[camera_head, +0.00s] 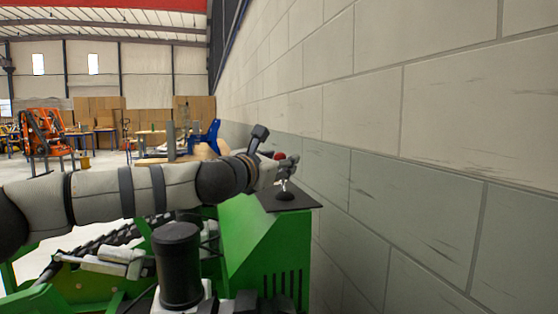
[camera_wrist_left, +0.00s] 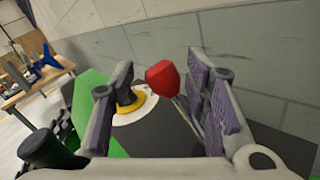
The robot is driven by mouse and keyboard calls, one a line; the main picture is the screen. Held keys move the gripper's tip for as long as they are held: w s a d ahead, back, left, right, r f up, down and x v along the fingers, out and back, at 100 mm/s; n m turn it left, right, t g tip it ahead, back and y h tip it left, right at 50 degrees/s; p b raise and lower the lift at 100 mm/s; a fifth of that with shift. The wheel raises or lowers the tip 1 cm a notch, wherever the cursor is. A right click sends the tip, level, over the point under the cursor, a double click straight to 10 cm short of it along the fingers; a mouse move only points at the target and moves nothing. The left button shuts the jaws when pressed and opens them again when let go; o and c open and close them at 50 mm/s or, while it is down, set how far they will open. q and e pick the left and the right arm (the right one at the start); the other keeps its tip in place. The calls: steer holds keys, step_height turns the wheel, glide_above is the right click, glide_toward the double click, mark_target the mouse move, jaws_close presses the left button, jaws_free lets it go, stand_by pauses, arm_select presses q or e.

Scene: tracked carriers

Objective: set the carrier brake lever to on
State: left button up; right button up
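The brake lever has a red knob (camera_wrist_left: 162,77), and its thin metal stem runs down to the right, partly behind the right-hand finger in the left wrist view. In the head view the lever's black round base (camera_head: 285,196) sits on a dark plate (camera_head: 305,207) on top of the green carrier (camera_head: 262,240). My left gripper (camera_head: 280,170) is at the lever, and in the left wrist view (camera_wrist_left: 160,70) its fingers are spread either side of the knob, with gaps showing. A red bit beside the gripper shows in the head view. My right gripper is out of view.
A block wall (camera_head: 440,150) runs close along the right side, behind the lever. A yellow ring on a white disc (camera_wrist_left: 133,104) lies beside the lever. A black cylinder (camera_head: 178,262) rises from the carrier at the front. Tables and an orange machine (camera_head: 45,133) stand far back.

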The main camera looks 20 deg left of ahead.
arm_select(q)
steer(key=shift+d+r, duration=0.1)
steer(key=shift+r, duration=0.05)
steer(key=shift+s, duration=0.25)
steer(key=s, duration=0.3)
steer(key=s+a, duration=0.1)
steer(key=s, duration=0.7)
steer(key=shift+s+a, duration=0.25)
steer(key=shift+a, duration=0.15)
